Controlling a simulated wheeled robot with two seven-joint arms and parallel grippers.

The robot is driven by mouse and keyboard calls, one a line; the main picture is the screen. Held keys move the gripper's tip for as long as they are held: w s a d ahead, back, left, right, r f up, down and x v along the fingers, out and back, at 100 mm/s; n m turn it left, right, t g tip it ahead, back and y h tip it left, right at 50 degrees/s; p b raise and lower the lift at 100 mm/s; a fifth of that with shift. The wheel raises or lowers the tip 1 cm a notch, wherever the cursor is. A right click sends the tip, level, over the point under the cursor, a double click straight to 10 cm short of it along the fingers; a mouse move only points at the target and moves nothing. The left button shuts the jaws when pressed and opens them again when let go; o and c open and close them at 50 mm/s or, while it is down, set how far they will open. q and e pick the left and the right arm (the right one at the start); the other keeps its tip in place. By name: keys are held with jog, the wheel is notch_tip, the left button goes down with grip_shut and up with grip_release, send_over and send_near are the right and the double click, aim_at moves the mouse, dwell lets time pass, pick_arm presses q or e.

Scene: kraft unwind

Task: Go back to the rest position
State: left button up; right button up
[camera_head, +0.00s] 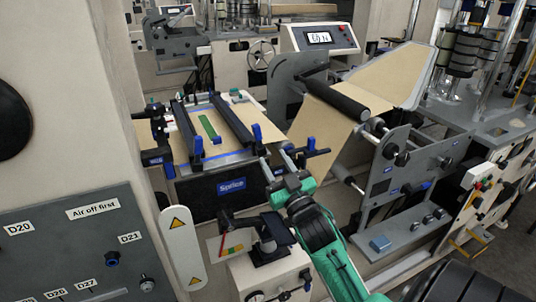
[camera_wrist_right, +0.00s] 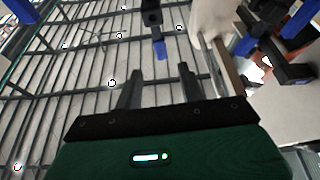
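My right gripper (camera_head: 276,156) reaches up from the lower right in the head view, on its green and black arm. It is near the right front corner of the splice table (camera_head: 232,187), close to a blue-tipped clamp lever (camera_head: 311,147). In the right wrist view the two dark fingers (camera_wrist_right: 159,84) stand apart with nothing held between them. A blue-tipped lever (camera_wrist_right: 157,35) shows beyond the fingers; I cannot tell whether anything touches it. My left gripper is not in view.
Brown paper lies on the splice table with a green strip (camera_head: 208,126) and dark bars. A roller stand (camera_head: 392,178) with a paper web is close on the right. A grey panel (camera_head: 72,245) stands at left.

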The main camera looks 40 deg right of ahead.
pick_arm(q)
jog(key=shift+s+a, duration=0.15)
pick_arm(e)
jog(key=shift+s+a+f, duration=0.1)
jog(key=shift+s+f, duration=0.1)
jog(key=shift+s, duration=0.3)
